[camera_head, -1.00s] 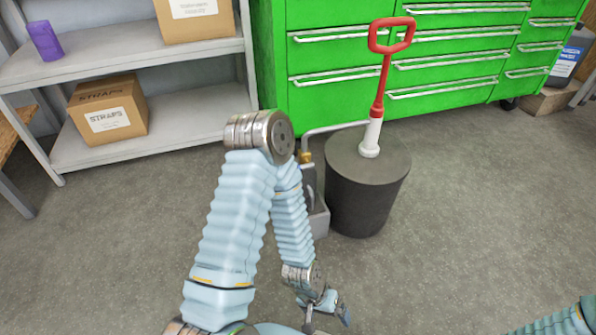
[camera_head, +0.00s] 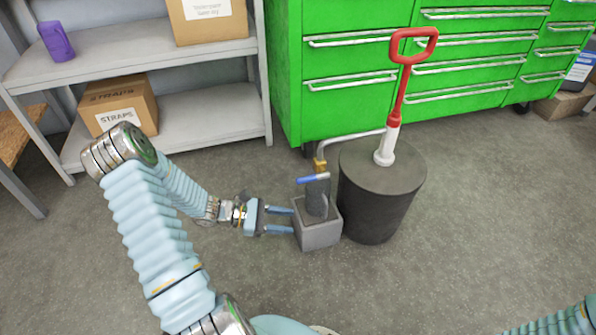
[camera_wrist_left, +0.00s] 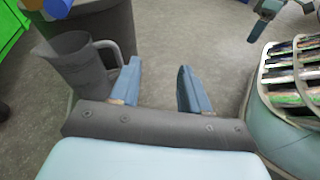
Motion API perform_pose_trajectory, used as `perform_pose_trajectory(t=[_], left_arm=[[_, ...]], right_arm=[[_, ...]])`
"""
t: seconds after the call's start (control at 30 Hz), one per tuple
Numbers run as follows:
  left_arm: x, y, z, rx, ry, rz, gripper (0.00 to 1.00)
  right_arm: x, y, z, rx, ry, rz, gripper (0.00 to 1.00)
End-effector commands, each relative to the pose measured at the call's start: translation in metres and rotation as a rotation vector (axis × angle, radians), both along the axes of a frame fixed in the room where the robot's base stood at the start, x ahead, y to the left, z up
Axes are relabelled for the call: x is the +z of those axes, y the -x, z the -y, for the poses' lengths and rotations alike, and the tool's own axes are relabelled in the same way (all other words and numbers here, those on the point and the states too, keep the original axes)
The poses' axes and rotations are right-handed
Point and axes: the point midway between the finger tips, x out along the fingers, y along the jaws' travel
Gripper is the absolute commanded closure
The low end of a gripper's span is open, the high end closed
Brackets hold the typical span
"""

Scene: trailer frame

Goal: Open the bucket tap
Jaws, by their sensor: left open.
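The tap has a blue lever (camera_head: 313,179) below a brass fitting (camera_head: 320,164) on a pipe. The blue lever also shows at the upper left of the left wrist view (camera_wrist_left: 56,8). A dark grey jug (camera_head: 317,203) stands below it on a grey block; its handle shows in the left wrist view (camera_wrist_left: 112,52). My left gripper (camera_head: 289,221) is open and empty, left of the jug and block and lower than the lever. Its open fingers (camera_wrist_left: 158,82) have only floor between them. What seems my right gripper (camera_wrist_left: 264,18) shows partly; its jaws are unclear.
The grey block (camera_head: 319,236) stands beside a dark drum (camera_head: 375,208) with a red-handled pump (camera_head: 402,82) on top. Green drawers (camera_head: 350,95) stand behind. A shelf (camera_head: 205,112) with boxes is at the left. The front floor is clear.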

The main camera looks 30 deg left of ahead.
Motion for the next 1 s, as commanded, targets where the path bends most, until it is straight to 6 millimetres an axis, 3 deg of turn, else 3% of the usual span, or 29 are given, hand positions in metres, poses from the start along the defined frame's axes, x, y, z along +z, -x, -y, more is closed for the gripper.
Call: perform_pose_trajectory(t=[0.03,0.1,0.2,0.27,0.47,0.8,1.0], left_arm=[[0.020,-0.004,-0.031,0.099,0.057,0.043,0.54],[0.040,-0.006,-0.061,0.191,0.117,0.098,0.54],[0.056,-0.006,-0.084,0.256,0.160,0.147,0.54],[0.060,-0.008,-0.087,0.270,0.170,0.159,0.54],[0.059,-0.029,-0.067,0.267,0.175,0.162,0.54],[0.058,-0.087,-0.017,0.266,0.174,0.160,0.54],[0.059,-0.106,-0.002,0.269,0.172,0.159,0.54]], right_arm=[[0.003,0.000,0.000,0.000,0.000,0.000,0.57],[0.004,0.000,0.000,0.000,0.001,0.000,0.57],[0.004,0.000,0.000,-0.001,0.001,-0.001,0.57],[0.004,0.000,0.000,-0.001,0.001,-0.001,0.57],[0.000,0.000,0.000,0.000,0.000,-0.001,0.57],[-0.009,0.001,-0.001,0.001,-0.003,-0.003,0.57],[-0.011,0.000,-0.001,0.001,-0.003,-0.003,0.57]])
